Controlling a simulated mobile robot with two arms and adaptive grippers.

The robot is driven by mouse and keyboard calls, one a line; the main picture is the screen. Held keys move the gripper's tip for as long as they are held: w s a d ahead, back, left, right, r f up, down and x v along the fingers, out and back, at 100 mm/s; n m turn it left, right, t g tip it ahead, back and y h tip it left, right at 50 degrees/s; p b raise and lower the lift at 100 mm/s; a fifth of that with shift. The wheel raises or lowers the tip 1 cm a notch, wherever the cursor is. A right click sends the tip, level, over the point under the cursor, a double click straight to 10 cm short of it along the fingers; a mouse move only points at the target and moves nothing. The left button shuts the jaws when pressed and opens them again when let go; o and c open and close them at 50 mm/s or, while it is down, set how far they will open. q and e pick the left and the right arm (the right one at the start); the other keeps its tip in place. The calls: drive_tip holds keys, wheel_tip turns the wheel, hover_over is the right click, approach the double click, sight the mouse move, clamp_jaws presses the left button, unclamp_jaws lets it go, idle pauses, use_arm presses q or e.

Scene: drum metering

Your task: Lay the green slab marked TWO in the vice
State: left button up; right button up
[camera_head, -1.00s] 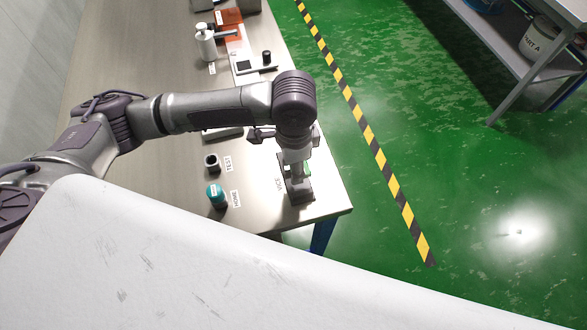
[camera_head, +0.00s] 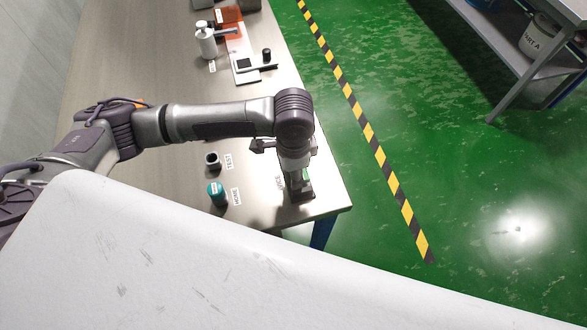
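The dark grey vice (camera_head: 302,194) stands near the front right corner of the bench, beside a label reading VICE. My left gripper (camera_head: 297,181) points down right over the vice, and my wrist covers much of both. A small patch of green (camera_head: 306,174) shows beside the gripper at the vice. It may be the green slab, but its marking cannot be read. Whether the fingers are open or shut on it is hidden. My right gripper is not in view.
A teal-topped container (camera_head: 217,193) stands by the HOME label, and a small dark cup (camera_head: 212,160) by the TEST label. The bench's right edge is close to the vice.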

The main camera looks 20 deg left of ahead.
use_arm(q)
drive_tip(key=o, duration=0.4)
drive_tip(key=shift+f, duration=0.1)
wheel_tip(320, 180, up, 13)
drive_tip(key=shift+r+b, duration=0.15)
drive_tip(key=shift+b, duration=0.2)
idle(0.4)
